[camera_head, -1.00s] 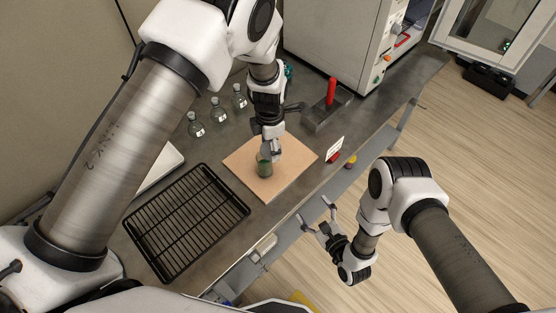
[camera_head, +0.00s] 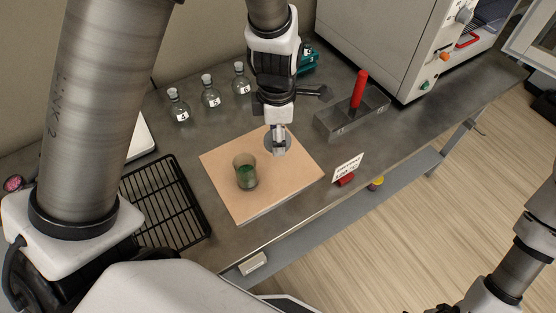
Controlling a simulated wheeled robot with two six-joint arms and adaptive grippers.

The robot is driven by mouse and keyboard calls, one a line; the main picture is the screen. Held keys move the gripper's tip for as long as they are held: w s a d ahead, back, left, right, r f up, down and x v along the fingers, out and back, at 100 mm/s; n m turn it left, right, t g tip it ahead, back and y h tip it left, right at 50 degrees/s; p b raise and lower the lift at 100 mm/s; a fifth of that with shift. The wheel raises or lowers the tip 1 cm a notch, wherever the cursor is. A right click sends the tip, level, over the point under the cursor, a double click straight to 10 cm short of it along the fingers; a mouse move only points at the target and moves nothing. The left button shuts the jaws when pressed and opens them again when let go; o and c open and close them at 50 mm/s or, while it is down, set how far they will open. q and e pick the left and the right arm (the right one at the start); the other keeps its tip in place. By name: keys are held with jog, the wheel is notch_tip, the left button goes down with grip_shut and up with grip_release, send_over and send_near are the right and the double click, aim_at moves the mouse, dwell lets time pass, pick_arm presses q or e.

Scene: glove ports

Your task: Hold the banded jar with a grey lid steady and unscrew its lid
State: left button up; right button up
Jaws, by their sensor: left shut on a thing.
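The banded jar (camera_head: 246,174), greenish and see-through with a darker green band or content, stands upright on the tan board (camera_head: 235,207). Its top looks open, with no lid on it. My left gripper (camera_head: 278,143) is behind and to the right of the jar, apart from it, pointing down over the board's far part. It is shut on a round grey piece that looks like the lid (camera_head: 285,150), partly hidden by the fingers. My right arm is at the lower right. Its gripper is almost wholly cut off by the bottom edge.
Several stoppered bottles (camera_head: 211,98) stand behind the board. A black wire rack (camera_head: 165,205) lies to the left. A grey block with a red handle (camera_head: 357,92), a small sign (camera_head: 347,167) and a large grey appliance (camera_head: 375,40) are to the right. Bare bench lies between board and block.

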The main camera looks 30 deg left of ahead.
aim_at(276, 168)
pick_arm(q)
notch_tip(276, 168, down, 10)
jog(key=shift+s+r+b, duration=0.1)
jog(key=shift+s+b, duration=0.05)
jog(key=shift+b, duration=0.65)
pick_arm(e)
jog(key=shift+s+f, duration=0.25)
jog(key=shift+f, duration=0.5)
pick_arm(q)
jog(key=o, duration=1.3)
pick_arm(e)
jog(key=shift+f, duration=0.1)
pick_arm(q)
jog(key=shift+r, duration=0.15)
notch_tip(276, 168, up, 11)
jog(key=shift+f+p, duration=0.1)
jog(key=shift+p, duration=0.85)
jog(key=shift+r, duration=0.5)
pick_arm(e)
notch_tip(276, 168, up, 2)
jog(key=shift+r, duration=0.1)
pick_arm(q)
jog(key=shift+s+f, duration=0.1)
pick_arm(e)
jog(key=shift+s, duration=0.1)
